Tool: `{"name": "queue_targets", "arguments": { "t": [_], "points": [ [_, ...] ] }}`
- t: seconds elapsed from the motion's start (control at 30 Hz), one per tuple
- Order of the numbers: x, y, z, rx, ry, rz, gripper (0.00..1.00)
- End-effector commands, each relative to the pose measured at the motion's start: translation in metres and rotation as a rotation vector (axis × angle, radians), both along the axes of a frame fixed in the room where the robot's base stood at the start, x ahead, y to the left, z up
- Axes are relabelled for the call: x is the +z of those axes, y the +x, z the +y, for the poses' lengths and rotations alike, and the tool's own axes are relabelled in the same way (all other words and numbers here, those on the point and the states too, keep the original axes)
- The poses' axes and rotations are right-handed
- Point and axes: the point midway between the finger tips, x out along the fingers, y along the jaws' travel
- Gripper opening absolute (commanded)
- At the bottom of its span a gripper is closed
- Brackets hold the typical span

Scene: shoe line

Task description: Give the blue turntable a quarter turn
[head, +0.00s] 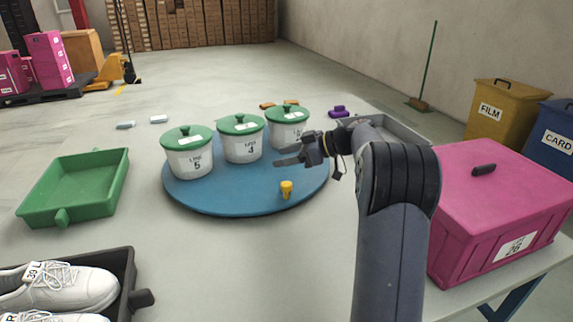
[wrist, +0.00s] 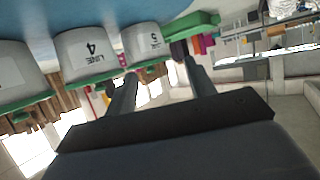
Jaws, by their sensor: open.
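The blue turntable (head: 235,200) lies on the pale table, and its edge shows along the top of the wrist view (wrist: 190,8). A short yellow peg (head: 286,189) stands near its front right edge. Three white pots with green lids stand on it: LINE 5 (head: 189,155), LINE 4 (head: 241,141) and a third (head: 286,130) whose label is hard to read. My gripper (head: 280,156) is open and empty over the right part of the turntable, behind and above the peg. Its two fingers (wrist: 158,70) show apart in the wrist view, where the scene appears upside down.
A green tray (head: 122,165) lies left, and a dark tray of white shoes (head: 122,270) front left. A pink crate (head: 500,200) stands right of my arm. A grey tray (head: 400,132) and purple piece (head: 339,111) lie behind. The table in front of the turntable is clear.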

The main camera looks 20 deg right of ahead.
Motion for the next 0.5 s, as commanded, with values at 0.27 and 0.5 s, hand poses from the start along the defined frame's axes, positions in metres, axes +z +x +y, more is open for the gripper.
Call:
{"name": "queue_targets", "arguments": {
  "t": [0.27, 0.5],
  "points": [
    [0.005, 0.0, 0.0, 0.0, 0.0, -0.001, 0.52],
    [0.003, 0.0, 0.018, 0.032, -0.038, 0.042, 0.37]
  ]
}}
